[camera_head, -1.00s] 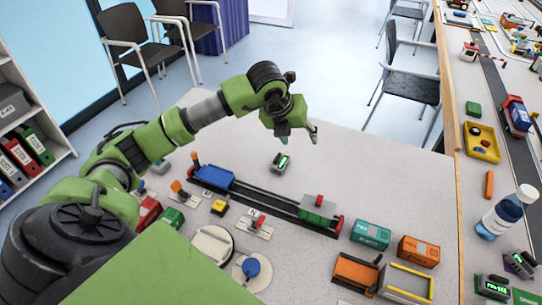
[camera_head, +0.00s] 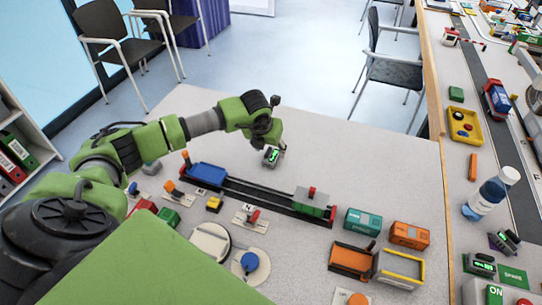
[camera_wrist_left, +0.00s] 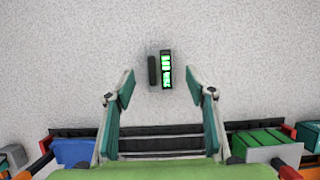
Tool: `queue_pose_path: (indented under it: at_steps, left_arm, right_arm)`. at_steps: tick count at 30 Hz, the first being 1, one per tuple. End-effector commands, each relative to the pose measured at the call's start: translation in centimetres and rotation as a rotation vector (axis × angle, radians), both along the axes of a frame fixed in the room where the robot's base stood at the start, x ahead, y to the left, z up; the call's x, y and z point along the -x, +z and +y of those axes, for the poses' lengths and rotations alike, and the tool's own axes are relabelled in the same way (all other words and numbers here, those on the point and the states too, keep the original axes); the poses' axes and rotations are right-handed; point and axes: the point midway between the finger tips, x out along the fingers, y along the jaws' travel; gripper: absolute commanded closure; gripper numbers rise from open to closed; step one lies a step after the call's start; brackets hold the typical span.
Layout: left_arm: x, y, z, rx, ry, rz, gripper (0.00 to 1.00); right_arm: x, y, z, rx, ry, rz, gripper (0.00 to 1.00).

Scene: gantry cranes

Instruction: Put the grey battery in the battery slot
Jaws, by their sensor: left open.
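The grey battery (camera_head: 271,156), a small block with a lit green display, lies on the table behind the toy track. It also shows in the left wrist view (camera_wrist_left: 153,70), just beyond the fingertips and roughly centred between their lines. My left gripper (camera_head: 273,143) is open and empty, low over the table close to the battery; its two spread fingers show in the left wrist view (camera_wrist_left: 160,80). In the head view the gripper partly overlaps the battery. I cannot tell for certain which fixture is the battery slot. My right gripper is not in view.
The track with a blue wagon (camera_head: 207,172) and green wagon (camera_head: 314,203) runs in front of the battery. Teal (camera_head: 362,222) and orange (camera_head: 409,235) containers stand at right. Dark units with green displays (camera_head: 480,264) and a bottle (camera_head: 491,192) are farther right. Table around the battery is clear.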

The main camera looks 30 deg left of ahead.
Motion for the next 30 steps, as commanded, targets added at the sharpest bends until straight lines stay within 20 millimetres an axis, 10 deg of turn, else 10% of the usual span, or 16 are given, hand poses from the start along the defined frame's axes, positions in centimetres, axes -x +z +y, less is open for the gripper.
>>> queue_pose_path:
  at_steps: [17, 22, 30]
  left_arm:
    - [-1.5, -3.7, 0.4, 0.0, -0.001, 0.001, 0.5]
    - [-1.5, -3.6, 0.4, 0.0, -0.001, 0.001, 0.94]
    - [-1.6, -3.5, 0.4, 0.0, 0.0, -0.001, 1.0]
  right_arm:
    - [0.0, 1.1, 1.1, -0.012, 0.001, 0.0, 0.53]
    - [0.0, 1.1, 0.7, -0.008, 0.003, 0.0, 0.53]
    - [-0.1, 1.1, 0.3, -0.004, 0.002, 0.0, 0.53]
